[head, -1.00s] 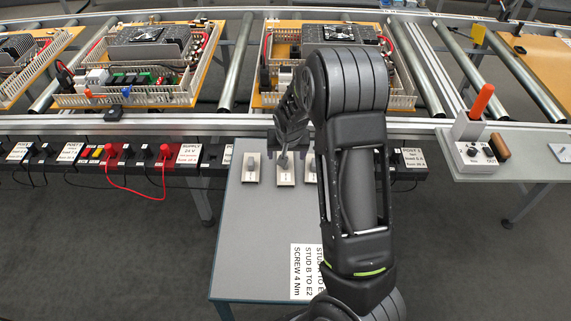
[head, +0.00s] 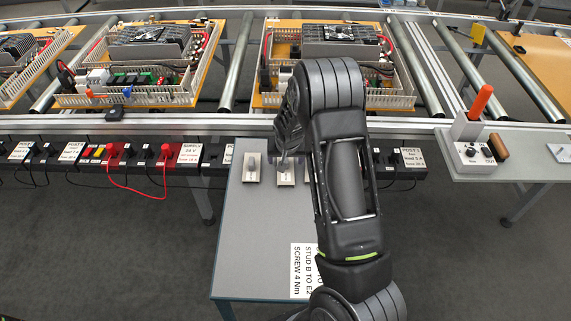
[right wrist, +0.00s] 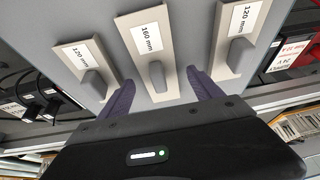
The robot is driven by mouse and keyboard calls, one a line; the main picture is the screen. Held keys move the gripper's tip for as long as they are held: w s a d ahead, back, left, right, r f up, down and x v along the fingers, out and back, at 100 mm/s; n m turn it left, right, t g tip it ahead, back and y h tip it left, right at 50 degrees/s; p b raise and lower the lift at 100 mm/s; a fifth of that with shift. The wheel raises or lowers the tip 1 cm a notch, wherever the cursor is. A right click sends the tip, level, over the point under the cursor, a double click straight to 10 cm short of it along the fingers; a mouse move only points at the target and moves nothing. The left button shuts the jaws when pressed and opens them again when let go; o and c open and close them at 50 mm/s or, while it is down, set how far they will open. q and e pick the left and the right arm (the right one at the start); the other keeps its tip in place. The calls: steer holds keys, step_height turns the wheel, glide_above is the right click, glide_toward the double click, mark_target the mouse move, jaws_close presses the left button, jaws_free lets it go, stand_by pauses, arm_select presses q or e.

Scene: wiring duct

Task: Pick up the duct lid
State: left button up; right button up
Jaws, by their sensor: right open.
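Three light duct lids, each with a grey knob, lie on the grey side table (head: 245,240). In the right wrist view the middle lid (right wrist: 143,15) is labelled 160 mm. The outer lids, left (right wrist: 73,55) and right (right wrist: 243,20), are labelled 120 mm. My right gripper (right wrist: 160,78) is open, with its two dark fingers on either side of the middle lid's knob, apart from it. In the head view my right gripper (head: 288,152) is above the middle lid (head: 285,180), and my arm hides part of the third lid. My left gripper is not in view.
Wiring duct panels (head: 125,98) and (head: 335,100) sit on the roller conveyor behind. A black rail with sockets and a red cable (head: 140,190) runs left of the table. An orange-handled tool (head: 480,102) stands at right. The table's front carries a text sheet (head: 303,270).

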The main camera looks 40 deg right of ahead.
steer(key=shift+c, duration=0.2)
steer(key=c, duration=1.4)
